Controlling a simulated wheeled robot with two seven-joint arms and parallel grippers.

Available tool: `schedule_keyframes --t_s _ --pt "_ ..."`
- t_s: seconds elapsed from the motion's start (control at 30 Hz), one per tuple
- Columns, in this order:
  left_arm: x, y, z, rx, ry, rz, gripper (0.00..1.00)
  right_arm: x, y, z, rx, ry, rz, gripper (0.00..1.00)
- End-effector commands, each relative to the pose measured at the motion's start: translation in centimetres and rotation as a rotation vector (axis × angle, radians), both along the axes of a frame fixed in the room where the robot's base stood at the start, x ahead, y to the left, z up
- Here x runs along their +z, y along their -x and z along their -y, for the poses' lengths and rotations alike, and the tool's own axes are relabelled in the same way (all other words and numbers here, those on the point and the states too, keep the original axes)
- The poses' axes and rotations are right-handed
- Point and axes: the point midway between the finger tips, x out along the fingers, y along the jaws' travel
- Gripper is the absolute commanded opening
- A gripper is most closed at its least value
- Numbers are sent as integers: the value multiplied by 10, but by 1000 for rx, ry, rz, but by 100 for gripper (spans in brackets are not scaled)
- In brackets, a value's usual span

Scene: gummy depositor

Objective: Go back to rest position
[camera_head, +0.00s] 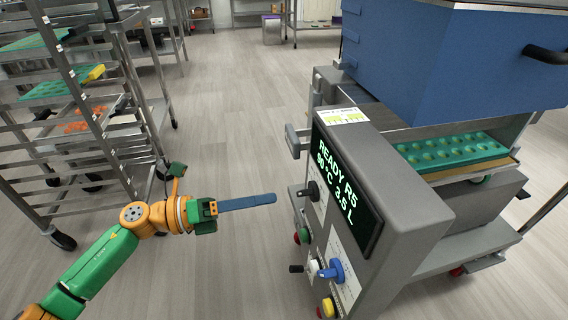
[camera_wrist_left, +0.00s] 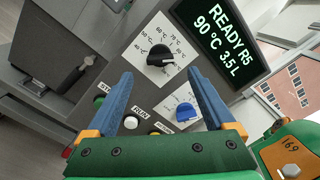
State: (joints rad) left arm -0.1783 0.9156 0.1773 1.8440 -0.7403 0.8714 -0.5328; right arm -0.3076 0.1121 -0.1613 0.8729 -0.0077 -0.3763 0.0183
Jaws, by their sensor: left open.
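My left gripper (camera_head: 245,202) is in front of the depositor's control panel, a little apart from it, with blue fingers. In the left wrist view its two fingers (camera_wrist_left: 165,92) stand wide apart with nothing between them. The depositor's display (camera_head: 345,184) reads READY R5, 90 °C, 3.5 L. Below it are a black temperature knob (camera_wrist_left: 160,60), a blue knob (camera_head: 331,270) and several push buttons, including a white one (camera_wrist_left: 130,122). My right gripper is in neither view.
A blue hopper (camera_head: 455,65) tops the depositor, with a green mould tray (camera_head: 450,152) beneath it. A wheeled steel rack (camera_head: 130,75) with trays stands at the left. The floor (camera_head: 225,110) between rack and depositor is clear.

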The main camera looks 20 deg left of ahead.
Motion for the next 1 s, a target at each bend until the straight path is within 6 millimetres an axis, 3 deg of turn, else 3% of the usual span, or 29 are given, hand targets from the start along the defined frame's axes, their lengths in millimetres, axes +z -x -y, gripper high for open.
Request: schedule_keyframes --t_s 0.07,0.13,0.2,0.27,0.3,0.37,0.4,0.47,0.5,0.6,0.7,0.83,1.0 --pt "4 -3 -3 17 20 -16 88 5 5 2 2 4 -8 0" --pt "18 -18 -20 120 131 -102 88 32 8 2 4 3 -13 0" --pt "22 -41 -57 337 359 -301 88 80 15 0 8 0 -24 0" --pt "-3 -47 -96 594 608 -547 88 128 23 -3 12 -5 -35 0" --pt "-35 -35 -114 781 769 -730 88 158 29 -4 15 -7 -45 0" --pt "-90 3 -124 1037 955 -979 88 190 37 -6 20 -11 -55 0" --pt "-122 36 -120 1185 1041 -1120 88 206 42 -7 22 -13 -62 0" --pt "-159 90 -106 1392 1132 -1307 88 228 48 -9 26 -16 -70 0" --pt "-175 127 -92 1515 1171 -1415 88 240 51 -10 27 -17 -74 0" --pt "-197 209 -56 1776 1213 -1625 88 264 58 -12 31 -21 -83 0" --pt "-202 267 -27 1955 1210 -1754 88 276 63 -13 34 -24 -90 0" --pt "-204 301 -10 2064 1194 -1825 88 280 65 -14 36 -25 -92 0" --pt "-205 304 -8 2077 1192 -1833 88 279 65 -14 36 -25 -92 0"
